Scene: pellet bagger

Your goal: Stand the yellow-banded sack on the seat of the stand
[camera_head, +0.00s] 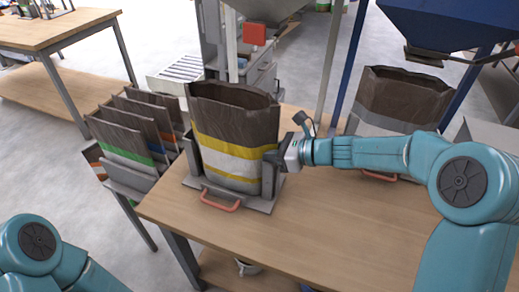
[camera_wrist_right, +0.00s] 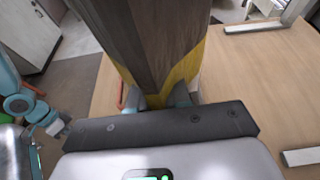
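The yellow-banded sack (camera_head: 238,135) is dark brown with a yellow and a white band. It is upright, its top open, between the grey side posts of the stand (camera_head: 265,203) on the table. Its bottom edge is low behind the stand's front, and I cannot tell whether it bears on the seat. My right gripper (camera_head: 281,158) is at the sack's right edge. In the right wrist view, the fingers (camera_wrist_right: 160,98) are on both sides of the sack's edge (camera_wrist_right: 150,45) at the yellow band, shut on it. My left arm shows at the lower left, its gripper out of view.
A second brown sack with a grey band (camera_head: 400,100) stands at the right, behind my right arm. A rack of flat sacks with coloured bands (camera_head: 125,145) is left of the table (camera_head: 300,235). A blue hopper (camera_head: 440,25) hangs at the upper right. The table front is clear.

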